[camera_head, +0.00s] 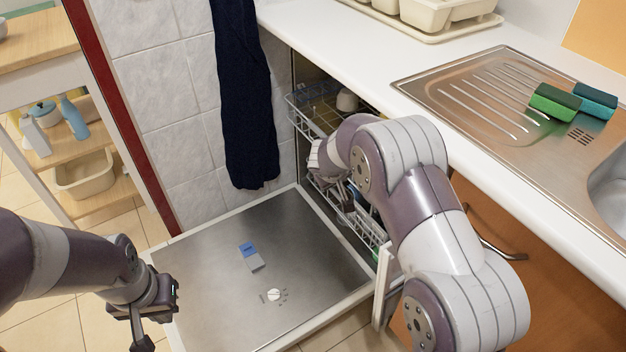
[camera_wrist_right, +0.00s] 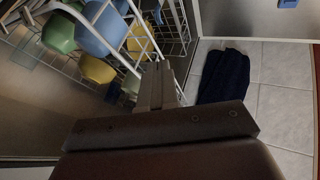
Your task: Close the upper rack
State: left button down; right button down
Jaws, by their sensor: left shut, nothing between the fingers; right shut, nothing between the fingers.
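The dishwasher stands open under the counter, its door (camera_head: 275,262) folded down flat. The white wire upper rack (camera_head: 302,118) shows below the counter edge, its front sticking slightly out of the opening. My right arm covers much of it. My right gripper (camera_wrist_right: 156,82) is shut and empty, reaching in at the dishwasher opening beside white wire rack bars. I cannot tell if it touches them. My left gripper (camera_head: 141,322) is shut and empty, low at the left of the door.
Green, blue and yellow dishes (camera_wrist_right: 97,68) sit among the wires. A dark cloth (camera_head: 246,100) hangs left of the opening. The counter (camera_head: 345,48) overhangs the racks. A wooden shelf unit (camera_head: 95,195) stands at the left.

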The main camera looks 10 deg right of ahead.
jog(key=d, duration=0.1)
jog(key=w+d, duration=0.1)
jog(key=d, duration=0.2)
jog(key=shift+w+f+p, duration=0.3)
jog(key=shift+w, duration=0.1)
